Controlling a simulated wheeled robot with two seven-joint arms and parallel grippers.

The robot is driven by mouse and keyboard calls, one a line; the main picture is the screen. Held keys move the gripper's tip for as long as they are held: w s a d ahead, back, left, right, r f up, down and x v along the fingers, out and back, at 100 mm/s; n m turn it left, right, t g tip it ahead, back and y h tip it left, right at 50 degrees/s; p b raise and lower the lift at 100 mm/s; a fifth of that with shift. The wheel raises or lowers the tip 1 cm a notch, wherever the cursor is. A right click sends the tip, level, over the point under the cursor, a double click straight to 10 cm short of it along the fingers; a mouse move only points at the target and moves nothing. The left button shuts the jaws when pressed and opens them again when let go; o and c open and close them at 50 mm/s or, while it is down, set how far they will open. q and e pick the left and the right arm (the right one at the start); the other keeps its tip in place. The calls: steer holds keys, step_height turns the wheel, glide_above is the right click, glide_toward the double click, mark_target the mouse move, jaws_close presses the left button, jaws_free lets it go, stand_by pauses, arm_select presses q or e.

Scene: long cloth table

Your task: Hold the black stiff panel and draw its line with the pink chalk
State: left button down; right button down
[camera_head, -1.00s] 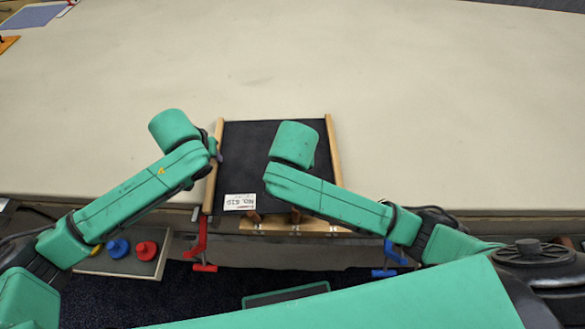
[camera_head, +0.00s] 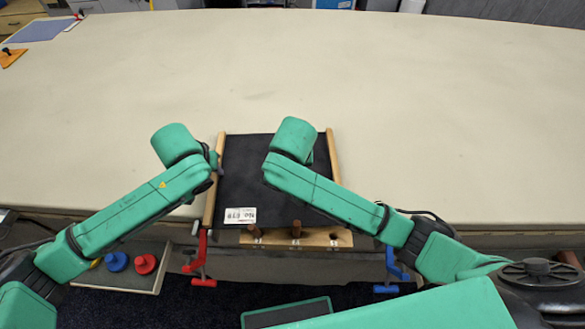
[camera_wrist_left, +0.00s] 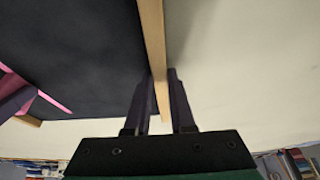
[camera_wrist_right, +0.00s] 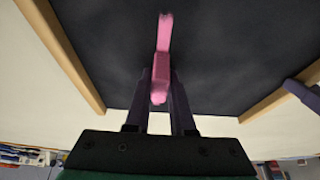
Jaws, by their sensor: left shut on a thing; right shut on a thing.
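The black panel (camera_head: 240,180), with a wooden rail on each side and a white label at its near left, lies at the table's front edge. My left gripper (camera_head: 215,160) is shut on the left rail, which runs between its fingers in the left wrist view (camera_wrist_left: 152,40). My right gripper (camera_wrist_right: 160,74) is shut on the pink chalk (camera_wrist_right: 158,88) over the panel. A pink streak on the panel stretches beyond the chalk in the right wrist view; where chalk ends and streak begins is unclear. In the head view my right arm hides the chalk and right fingers.
A wooden strip with brown pegs (camera_head: 325,238) lies along the panel's near side. A red clamp (camera_head: 201,258) and a blue clamp (camera_head: 393,268) hang at the front edge. A tray (camera_head: 125,275) with coloured knobs stands below left.

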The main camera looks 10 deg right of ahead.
steer(key=shift+w+d, duration=0.3)
steer(key=shift+w, duration=1.65)
steer(key=shift+w+d, duration=0.25)
steer(key=shift+w, duration=1.65)
steer(key=shift+w+d, duration=0.3)
steer(key=shift+w, duration=1.65)
step_height(320, 180, up, 7)
arm_select(q)
steer(key=c, duration=0.7)
jaws_free()
